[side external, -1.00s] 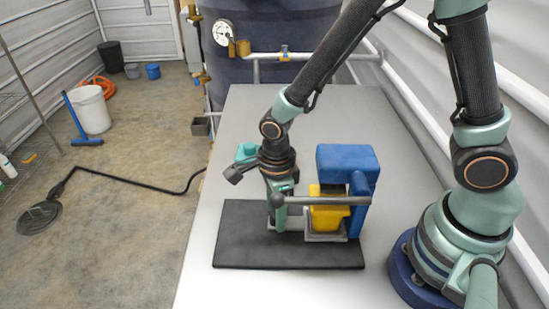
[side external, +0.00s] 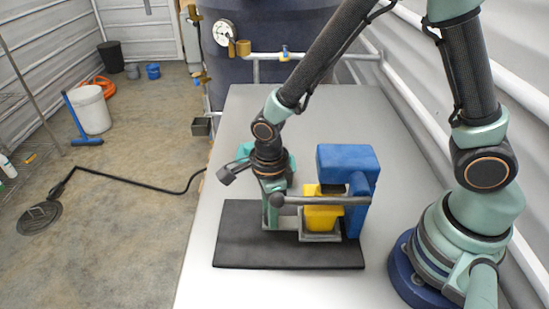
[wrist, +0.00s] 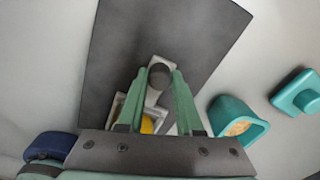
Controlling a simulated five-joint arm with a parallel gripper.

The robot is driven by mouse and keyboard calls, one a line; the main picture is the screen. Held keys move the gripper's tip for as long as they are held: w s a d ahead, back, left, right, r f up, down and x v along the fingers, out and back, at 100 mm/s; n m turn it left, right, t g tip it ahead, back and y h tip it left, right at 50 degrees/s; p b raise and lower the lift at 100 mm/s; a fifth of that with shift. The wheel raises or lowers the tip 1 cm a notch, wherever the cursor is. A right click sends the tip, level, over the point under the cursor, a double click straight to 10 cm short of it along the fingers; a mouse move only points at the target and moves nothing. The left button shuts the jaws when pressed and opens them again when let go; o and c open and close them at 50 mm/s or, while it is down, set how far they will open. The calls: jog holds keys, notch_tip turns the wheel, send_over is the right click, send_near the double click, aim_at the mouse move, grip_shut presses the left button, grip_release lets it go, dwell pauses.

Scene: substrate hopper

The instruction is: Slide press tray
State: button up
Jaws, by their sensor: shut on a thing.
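The press has a blue body (side external: 348,158), a yellow block (side external: 322,216) and a grey lever with a ball knob (side external: 278,200). The light grey press tray (side external: 322,237) lies low under the yellow block, and its handle reaches left. My gripper (side external: 271,222) points down at the tray's left end, partly behind the lever knob. In the wrist view my gripper (wrist: 158,84) is shut on a dark round knob (wrist: 158,72) on the pale tray handle (wrist: 162,62). The tray's inside is mostly hidden by the fingers, with some yellow (wrist: 147,124) showing.
The press stands on a black mat (side external: 245,250) on a grey table (side external: 240,120). A teal cup (wrist: 238,128) with tan contents and a teal lid (wrist: 298,92) stand beside the mat, behind my gripper in the side view. The table's back is clear.

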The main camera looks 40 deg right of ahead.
jog(key=shift+w+a, duration=3)
jog(key=shift+w, duration=0.15)
jog(key=o, duration=0.9)
notch_tip(320, 180, up, 7)
jog(key=shift+s+r, duration=0.1)
jog(key=shift+d, duration=0.1)
